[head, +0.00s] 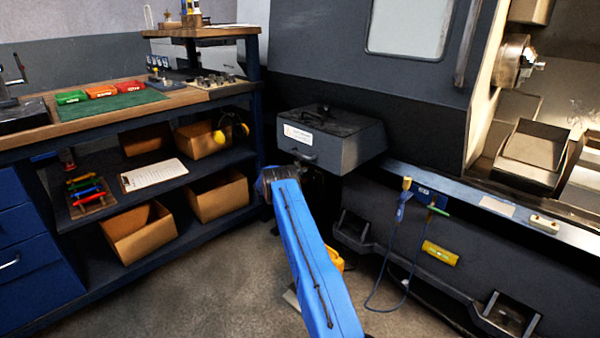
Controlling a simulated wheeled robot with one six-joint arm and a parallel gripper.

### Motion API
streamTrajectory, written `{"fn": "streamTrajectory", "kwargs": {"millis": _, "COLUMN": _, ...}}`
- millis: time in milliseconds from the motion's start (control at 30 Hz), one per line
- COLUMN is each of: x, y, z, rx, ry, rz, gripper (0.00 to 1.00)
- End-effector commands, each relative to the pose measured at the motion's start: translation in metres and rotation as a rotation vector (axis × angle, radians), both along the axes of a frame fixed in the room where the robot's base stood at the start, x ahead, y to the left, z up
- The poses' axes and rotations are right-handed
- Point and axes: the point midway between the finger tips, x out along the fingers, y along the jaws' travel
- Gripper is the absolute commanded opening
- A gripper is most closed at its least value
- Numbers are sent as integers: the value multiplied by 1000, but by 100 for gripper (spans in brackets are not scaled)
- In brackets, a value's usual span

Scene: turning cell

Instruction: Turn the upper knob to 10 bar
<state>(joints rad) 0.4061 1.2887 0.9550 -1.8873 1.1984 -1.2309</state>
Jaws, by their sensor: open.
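I cannot make out the upper knob, a second knob or a bar scale in the head view. My blue arm link rises from the lower middle of the picture to a dark joint in front of a dark grey box on the machine. My gripper is not visible; the arm beyond the joint is hidden or too dark to tell. What the gripper faces cannot be seen.
The grey box (357,148) with a white label juts from the lathe (400,110). A blue cable (385,262) hangs from the machine's front ledge. A workbench (150,112) with shelves and cardboard boxes stands left. Floor (225,285) is clear between them.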

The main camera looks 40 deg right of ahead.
Motion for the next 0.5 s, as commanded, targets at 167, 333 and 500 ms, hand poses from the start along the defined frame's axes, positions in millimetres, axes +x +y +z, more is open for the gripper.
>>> {"fn": "streamTrajectory", "kwargs": {"millis": 167, "x": -1, "y": 31, "z": 1, "rx": 1, "ry": 1, "rz": 3, "gripper": 43}}
{"fn": "streamTrajectory", "kwargs": {"millis": 333, "x": -4, "y": 65, "z": 1, "rx": 1, "ry": 1, "rz": 2, "gripper": 43}}
{"fn": "streamTrajectory", "kwargs": {"millis": 500, "x": -7, "y": 99, "z": 1, "rx": 0, "ry": 1, "rz": 3, "gripper": 43}}
